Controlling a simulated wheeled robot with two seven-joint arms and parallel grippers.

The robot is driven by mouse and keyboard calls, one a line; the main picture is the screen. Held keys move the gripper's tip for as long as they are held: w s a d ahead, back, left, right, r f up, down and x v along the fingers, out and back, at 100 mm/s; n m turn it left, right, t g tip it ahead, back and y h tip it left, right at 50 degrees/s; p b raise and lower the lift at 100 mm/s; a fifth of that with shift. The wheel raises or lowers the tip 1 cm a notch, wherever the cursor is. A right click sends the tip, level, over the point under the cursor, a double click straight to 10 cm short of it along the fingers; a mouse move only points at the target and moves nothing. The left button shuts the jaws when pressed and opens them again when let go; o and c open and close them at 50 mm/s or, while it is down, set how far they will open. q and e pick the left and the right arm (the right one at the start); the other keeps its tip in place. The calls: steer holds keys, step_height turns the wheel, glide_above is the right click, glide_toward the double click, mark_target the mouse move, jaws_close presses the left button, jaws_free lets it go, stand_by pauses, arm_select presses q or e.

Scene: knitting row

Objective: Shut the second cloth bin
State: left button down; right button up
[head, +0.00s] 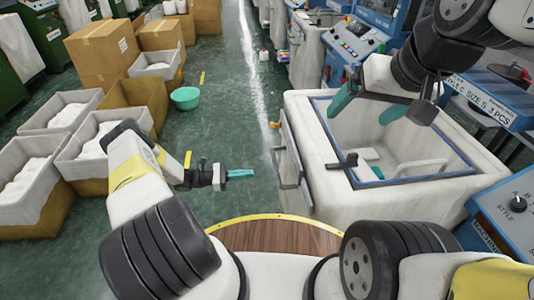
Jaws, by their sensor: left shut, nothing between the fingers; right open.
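A large white cloth bin (412,204) with a blue-edged top opening stands at the right. White and teal things show inside it. A panel (290,155) with a grey bar handle is on its left side and appears to stand out from the body. My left gripper (241,173), with teal fingers, is shut and empty, left of that panel and apart from it. My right gripper (368,108) is open above the bin's opening, teal fingers spread. I cannot tell from this view which bin is the second one.
Another pale bin (309,50) stands farther back beside blue machines (357,42). Grey crates with white cloth (68,115), cardboard boxes (102,47) and a green basin (185,98) are at the left. The green floor between the basin and bins is clear.

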mark_target(288, 171)
arm_select(q)
steer(key=d, duration=0.4)
steer(key=w+d, duration=0.1)
steer(key=d, duration=0.3)
steer(key=w+d, duration=0.1)
steer(key=d, duration=0.4)
steer(key=shift+w, duration=0.25)
